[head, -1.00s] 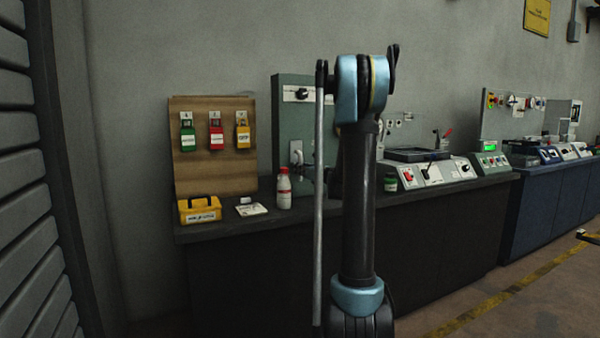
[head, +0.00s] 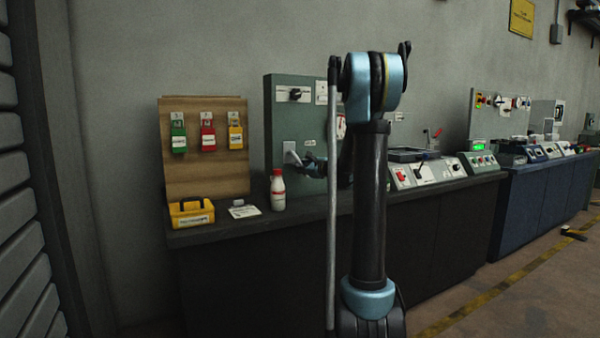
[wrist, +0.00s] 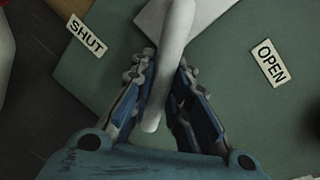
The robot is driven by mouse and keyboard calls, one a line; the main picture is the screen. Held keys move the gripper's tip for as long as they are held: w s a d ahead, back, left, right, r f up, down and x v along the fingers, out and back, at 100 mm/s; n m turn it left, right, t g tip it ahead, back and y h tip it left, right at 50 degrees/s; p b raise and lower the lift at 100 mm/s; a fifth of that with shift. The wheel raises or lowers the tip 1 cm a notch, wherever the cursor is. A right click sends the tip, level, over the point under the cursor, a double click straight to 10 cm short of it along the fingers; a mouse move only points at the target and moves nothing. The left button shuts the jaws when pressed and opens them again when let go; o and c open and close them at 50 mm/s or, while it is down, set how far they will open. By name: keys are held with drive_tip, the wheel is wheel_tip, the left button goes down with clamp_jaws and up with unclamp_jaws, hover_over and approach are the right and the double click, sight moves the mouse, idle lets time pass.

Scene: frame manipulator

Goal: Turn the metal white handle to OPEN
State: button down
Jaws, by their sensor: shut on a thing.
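The white metal handle (wrist: 172,50) runs between the fingers of my gripper (wrist: 163,75) in the wrist view, its rounded free end toward my palm. My gripper is shut on it. A SHUT label (wrist: 86,36) lies to the left of the handle and an OPEN label (wrist: 270,62) to the right; the handle lies between them. In the head view the handle (head: 291,154) slants down to the right from its light plate on the green panel (head: 282,120), and my gripper (head: 307,163) is at its lower end. My arm hides part of the panel.
A white bottle with a red label (head: 278,190) stands on the bench just below and left of my gripper. A yellow box (head: 192,213) and a wooden board with padlocks (head: 205,175) are further left. Control boxes (head: 428,173) stand to the right.

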drive_tip(key=shift+w+d+r+n+h, duration=0.2)
drive_tip(key=shift+d+r+n, duration=0.15)
drive_tip(key=shift+n, duration=0.25)
drive_tip(key=shift+w+d+r+n+h, duration=0.1)
drive_tip(key=shift+d+r+n+h, duration=0.1)
drive_tip(key=shift+d+n, duration=0.3)
drive_tip(key=n, duration=0.1)
drive_tip(key=r+n+h, duration=0.1)
drive_tip(key=n, duration=0.1)
drive_tip(key=shift+w+d+r, duration=0.15)
drive_tip(key=shift+d+r, duration=0.15)
drive_tip(key=shift+d, duration=0.1)
drive_tip(key=shift+w+d+r+n+h, duration=0.15)
drive_tip(key=shift+r+n+h, duration=0.15)
drive_tip(key=shift+r+n, duration=0.6)
drive_tip(key=shift+r+n+h, duration=0.15)
drive_tip(key=shift+r+n, duration=0.15)
drive_tip(key=shift+n, duration=0.4)
drive_tip(key=shift+r+n+h, duration=0.15)
drive_tip(key=shift+r+n, duration=0.1)
drive_tip(key=shift+n, duration=0.45)
drive_tip(key=c, duration=1.5)
unclamp_jaws()
